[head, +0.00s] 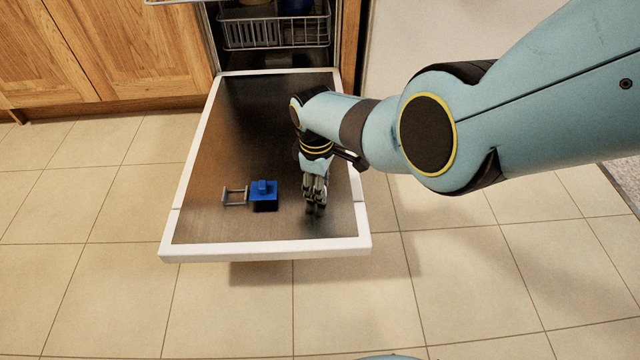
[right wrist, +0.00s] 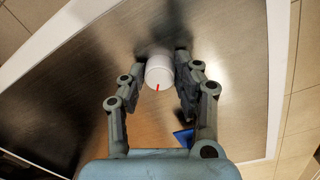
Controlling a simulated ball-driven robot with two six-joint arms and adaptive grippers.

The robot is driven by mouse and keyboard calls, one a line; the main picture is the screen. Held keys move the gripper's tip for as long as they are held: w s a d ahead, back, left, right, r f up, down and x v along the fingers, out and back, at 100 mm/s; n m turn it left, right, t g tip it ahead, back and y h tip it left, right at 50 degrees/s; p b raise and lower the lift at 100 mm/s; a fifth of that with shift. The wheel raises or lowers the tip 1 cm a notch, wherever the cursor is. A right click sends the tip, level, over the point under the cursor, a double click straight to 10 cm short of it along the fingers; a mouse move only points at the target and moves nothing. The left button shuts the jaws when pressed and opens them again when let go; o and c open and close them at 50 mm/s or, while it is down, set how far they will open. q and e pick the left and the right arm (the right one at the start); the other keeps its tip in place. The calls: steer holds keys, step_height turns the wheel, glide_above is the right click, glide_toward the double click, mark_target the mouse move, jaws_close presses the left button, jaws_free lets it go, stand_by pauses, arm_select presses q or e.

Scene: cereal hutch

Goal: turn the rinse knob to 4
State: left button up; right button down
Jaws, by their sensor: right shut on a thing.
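The rinse knob (right wrist: 160,70) is a small white round cap with a red mark, seen in the right wrist view. The red mark points toward the bottom of that picture. No numbers can be read around it. My right gripper (right wrist: 161,77) has its fingers on both sides of the knob and is shut on it. In the head view my right gripper (head: 315,205) points down at the right part of the open dishwasher door (head: 220,140), and the knob is hidden behind it. My left gripper is not in view.
A blue block-like piece (head: 264,197) with a raised top sits on the door left of my right gripper, beside a small grey frame (head: 235,197). A wire rack (head: 275,33) stands inside the dishwasher. Wooden cabinets (head: 120,50) are at the left. The tiled floor is clear.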

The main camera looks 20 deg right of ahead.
steer(key=m, duration=0.5)
steer(key=shift+m, duration=0.3)
steer(key=shift+m+g, duration=0.3)
steer(key=shift+m, duration=2.4)
steer(key=shift+a, duration=0.1)
steer(key=c, duration=1)
jaws_free()
steer(key=shift+o, duration=0.2)
